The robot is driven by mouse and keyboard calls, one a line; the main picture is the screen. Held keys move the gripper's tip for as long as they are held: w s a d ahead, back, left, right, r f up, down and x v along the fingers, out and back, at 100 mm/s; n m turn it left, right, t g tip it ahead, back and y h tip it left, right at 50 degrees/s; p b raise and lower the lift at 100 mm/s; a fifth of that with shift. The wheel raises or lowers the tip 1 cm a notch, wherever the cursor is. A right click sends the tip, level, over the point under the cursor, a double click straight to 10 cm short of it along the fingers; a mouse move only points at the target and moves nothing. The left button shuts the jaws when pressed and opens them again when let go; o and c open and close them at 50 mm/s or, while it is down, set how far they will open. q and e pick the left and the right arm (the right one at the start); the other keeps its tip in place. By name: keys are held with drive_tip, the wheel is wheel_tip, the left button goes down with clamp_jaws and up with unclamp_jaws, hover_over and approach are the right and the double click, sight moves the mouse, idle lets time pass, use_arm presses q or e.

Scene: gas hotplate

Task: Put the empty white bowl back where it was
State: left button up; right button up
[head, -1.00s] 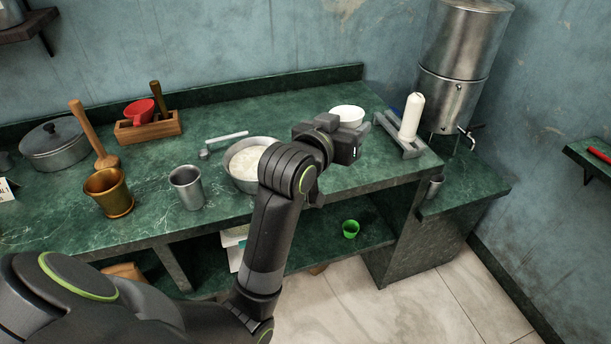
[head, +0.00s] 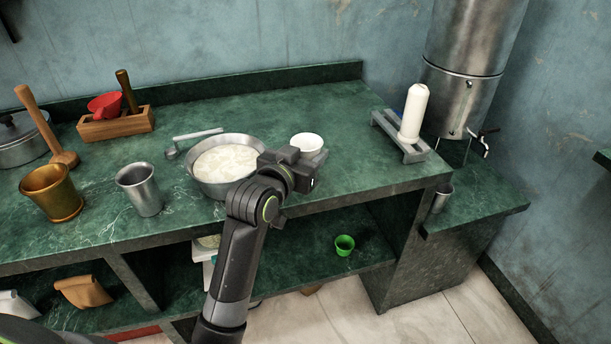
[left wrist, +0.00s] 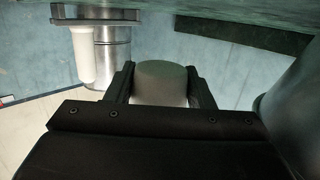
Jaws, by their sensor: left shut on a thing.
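The small white bowl (head: 307,141) is at the far end of my left gripper (head: 308,160), just right of the pot in the head view. In the left wrist view the bowl (left wrist: 160,78) sits between the two fingers of the gripper (left wrist: 160,90), which are shut on it. It looks grey in shadow there. I cannot tell whether it touches the green counter (head: 340,175) or hangs a little above it. The inside of the bowl looks plain white. The right gripper is not in view.
A metal pot (head: 228,160) with white contents stands close left of the bowl. A white cylinder on a metal stand (head: 412,120) and a steel water tank (head: 455,95) are to the right. A steel cup (head: 140,190) stands left. Counter right of the bowl is clear.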

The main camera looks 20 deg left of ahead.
use_arm(q)
wheel_tip(320, 180, down, 4)
drive_tip(key=shift+r+b, duration=0.1)
drive_tip(key=shift+b, duration=0.35)
drive_tip(key=shift+f, duration=0.6)
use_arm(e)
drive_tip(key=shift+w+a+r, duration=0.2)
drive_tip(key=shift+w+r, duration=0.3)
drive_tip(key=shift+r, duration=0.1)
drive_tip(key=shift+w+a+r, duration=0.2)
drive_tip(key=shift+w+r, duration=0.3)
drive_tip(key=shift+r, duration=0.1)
use_arm(q)
drive_tip(key=shift+f, duration=0.1)
drive_tip(key=o, duration=1)
drive_tip(key=shift+f, duration=0.1)
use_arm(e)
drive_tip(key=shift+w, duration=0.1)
